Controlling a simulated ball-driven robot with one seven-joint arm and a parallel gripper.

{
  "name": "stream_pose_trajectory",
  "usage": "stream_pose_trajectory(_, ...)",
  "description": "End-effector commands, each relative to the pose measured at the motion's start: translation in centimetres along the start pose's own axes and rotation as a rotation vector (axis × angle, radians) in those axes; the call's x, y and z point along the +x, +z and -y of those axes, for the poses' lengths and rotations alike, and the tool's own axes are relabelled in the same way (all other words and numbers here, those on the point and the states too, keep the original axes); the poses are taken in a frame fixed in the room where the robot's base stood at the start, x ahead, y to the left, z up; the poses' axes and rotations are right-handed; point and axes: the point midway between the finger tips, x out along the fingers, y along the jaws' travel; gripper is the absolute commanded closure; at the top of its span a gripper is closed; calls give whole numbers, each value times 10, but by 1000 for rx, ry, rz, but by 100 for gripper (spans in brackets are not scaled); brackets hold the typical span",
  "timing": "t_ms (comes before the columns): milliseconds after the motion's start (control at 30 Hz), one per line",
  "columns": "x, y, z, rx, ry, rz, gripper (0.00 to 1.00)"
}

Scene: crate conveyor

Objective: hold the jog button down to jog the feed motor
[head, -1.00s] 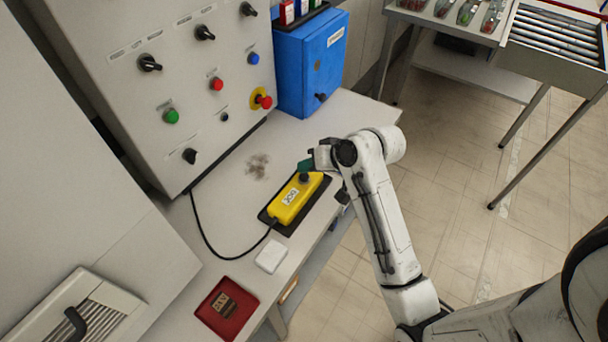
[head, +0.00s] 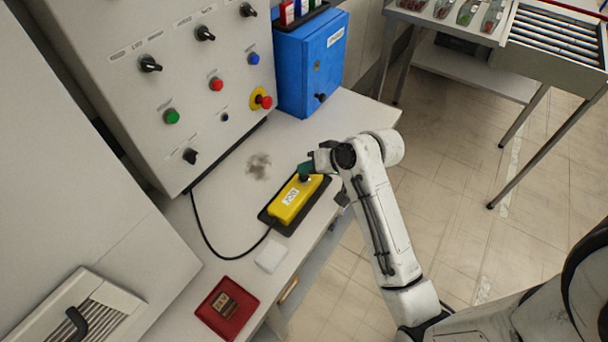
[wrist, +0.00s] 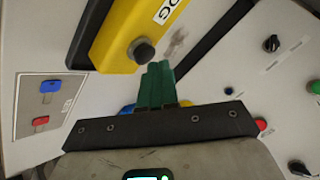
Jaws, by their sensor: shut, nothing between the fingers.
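The yellow jog box (head: 288,205), with a JOG label, lies on a black mat on the bench. It also shows at the top of the wrist view (wrist: 118,38). Its dark round button (wrist: 143,50) is at the near end of the box in the wrist view. My gripper (head: 304,170) is above the far right end of the box, its green fingers pointing down. In the wrist view the fingers (wrist: 158,75) are shut together, empty, with their tips beside the button's edge. I cannot tell whether they touch or press it.
A grey control panel (head: 140,95) with knobs and coloured buttons stands behind the box. A blue cabinet (head: 300,75) is at its right. A black cable (head: 205,240), a white pad (head: 271,256) and a red tray (head: 227,308) lie left of and in front of the box.

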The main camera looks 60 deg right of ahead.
Motion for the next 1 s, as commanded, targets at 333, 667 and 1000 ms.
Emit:
stream_pose_trajectory(333, 2, 2, -2, 1, 0, 0, 100)
stream_pose_trajectory(667, 5, 4, -4, 1, 0, 1, 100)
stream_pose_trajectory(1000, 7, 6, -5, 1, 0, 2, 100)
